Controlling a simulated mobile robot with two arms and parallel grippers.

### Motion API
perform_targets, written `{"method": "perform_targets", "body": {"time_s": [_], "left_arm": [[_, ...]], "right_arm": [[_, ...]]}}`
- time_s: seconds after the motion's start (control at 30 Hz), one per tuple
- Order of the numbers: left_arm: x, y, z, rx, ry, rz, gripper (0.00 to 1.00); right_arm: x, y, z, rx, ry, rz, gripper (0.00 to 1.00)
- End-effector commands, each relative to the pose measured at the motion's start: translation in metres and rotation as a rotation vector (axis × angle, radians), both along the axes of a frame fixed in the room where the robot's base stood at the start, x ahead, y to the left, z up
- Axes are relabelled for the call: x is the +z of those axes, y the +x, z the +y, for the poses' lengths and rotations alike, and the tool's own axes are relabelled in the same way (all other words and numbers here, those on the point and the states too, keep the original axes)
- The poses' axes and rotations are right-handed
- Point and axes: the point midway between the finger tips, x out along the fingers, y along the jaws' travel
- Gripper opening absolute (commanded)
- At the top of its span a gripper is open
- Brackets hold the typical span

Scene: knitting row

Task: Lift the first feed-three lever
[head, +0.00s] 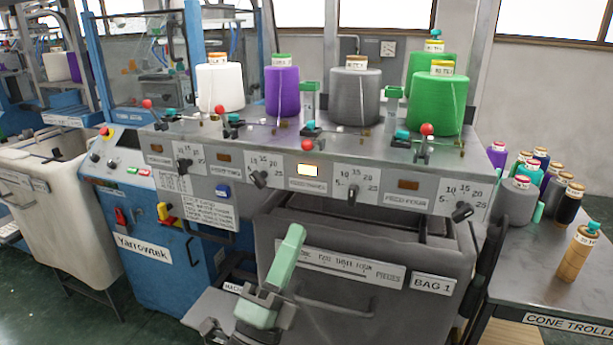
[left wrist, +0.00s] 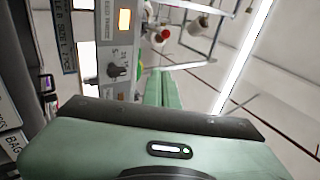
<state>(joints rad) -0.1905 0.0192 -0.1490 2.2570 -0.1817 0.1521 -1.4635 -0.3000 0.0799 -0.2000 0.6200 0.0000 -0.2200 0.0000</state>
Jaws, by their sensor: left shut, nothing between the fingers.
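My left gripper (head: 297,232) is shut and empty, pointing up in front of the grey bin, below the panel and apart from the lever. Its green fingers (left wrist: 163,88) also show in the left wrist view. My right gripper is not in view.
Other red-ball levers stand at feed one (head: 147,103), feed two (head: 221,117) and feed four (head: 427,129). Black dial knobs (head: 260,178) jut from the panel. Yarn cones (head: 355,95) stand behind the ledge. The grey bin (head: 340,240) is below; a cone trolley (head: 540,245) is at right.

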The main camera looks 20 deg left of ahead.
Motion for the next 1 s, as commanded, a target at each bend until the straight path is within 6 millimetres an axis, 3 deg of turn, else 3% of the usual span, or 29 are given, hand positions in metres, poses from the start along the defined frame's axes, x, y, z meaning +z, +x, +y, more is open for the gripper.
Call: {"method": "perform_targets", "body": {"time_s": [0.47, 1.0], "left_arm": [[0.009, 0.003, 0.000, 0.004, 0.003, -0.013, 0.00], [0.073, 0.083, -0.010, 0.005, 0.007, -0.011, 0.00]], "right_arm": [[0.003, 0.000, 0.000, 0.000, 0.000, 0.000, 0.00], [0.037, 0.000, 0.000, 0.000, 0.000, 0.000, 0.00]]}}
